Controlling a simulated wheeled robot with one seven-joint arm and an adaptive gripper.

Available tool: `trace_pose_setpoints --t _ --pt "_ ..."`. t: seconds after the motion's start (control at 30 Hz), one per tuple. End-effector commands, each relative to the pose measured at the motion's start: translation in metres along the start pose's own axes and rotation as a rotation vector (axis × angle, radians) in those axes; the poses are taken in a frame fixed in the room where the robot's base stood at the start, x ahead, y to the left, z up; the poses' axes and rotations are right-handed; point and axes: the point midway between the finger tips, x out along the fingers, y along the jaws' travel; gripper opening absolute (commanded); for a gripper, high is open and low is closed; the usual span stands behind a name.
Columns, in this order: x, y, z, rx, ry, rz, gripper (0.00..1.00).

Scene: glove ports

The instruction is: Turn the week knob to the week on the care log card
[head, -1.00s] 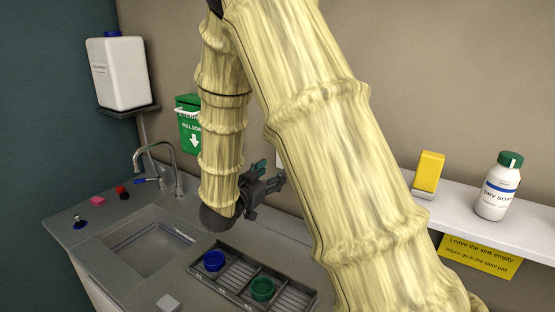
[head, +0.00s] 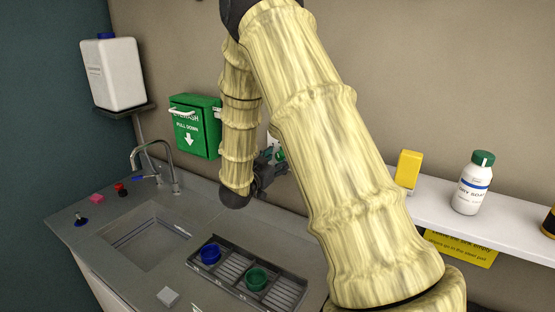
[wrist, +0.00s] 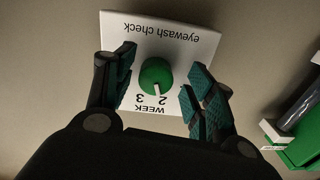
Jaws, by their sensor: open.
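The green week knob (wrist: 155,74) sits on a white plate (wrist: 190,45) that reads "eyewash check" and "WEEK", upside down in the wrist view. The numbers 2 and 3 show; other marks are hidden by a finger. The knob's white pointer appears to be near the 2. My gripper (wrist: 161,76) is open, with one finger on each side of the knob; I cannot tell whether either touches it. In the head view my gripper (head: 274,168) is at the back wall, with the plate mostly hidden behind my arm. No care log card is readable in view.
A green eyewash box (head: 196,126) with a white handle is left of my arm. Below are a sink (head: 148,240) and a tray (head: 230,291) with blue and green cups. A shelf (head: 440,212) at right bears a yellow box (head: 408,172) and a white bottle (head: 473,184).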

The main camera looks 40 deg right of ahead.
Motion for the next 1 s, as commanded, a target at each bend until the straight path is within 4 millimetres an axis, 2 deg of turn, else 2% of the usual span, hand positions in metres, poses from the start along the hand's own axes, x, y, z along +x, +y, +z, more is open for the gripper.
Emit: trace_pose_setpoints --t 0.03,0.2,0.3,0.67,1.0 --pt "0.0003 0.0007 0.0000 0.000 0.000 0.001 0.55" --pt "0.0006 0.0015 -0.0005 0.000 0.000 0.002 0.24" --pt "0.0003 0.0015 -0.0005 0.000 0.001 0.002 0.09" --pt "-0.0008 0.0012 0.0027 0.023 -0.001 0.001 0.09" --pt "-0.0013 0.0013 0.0082 0.198 0.003 0.000 0.09"
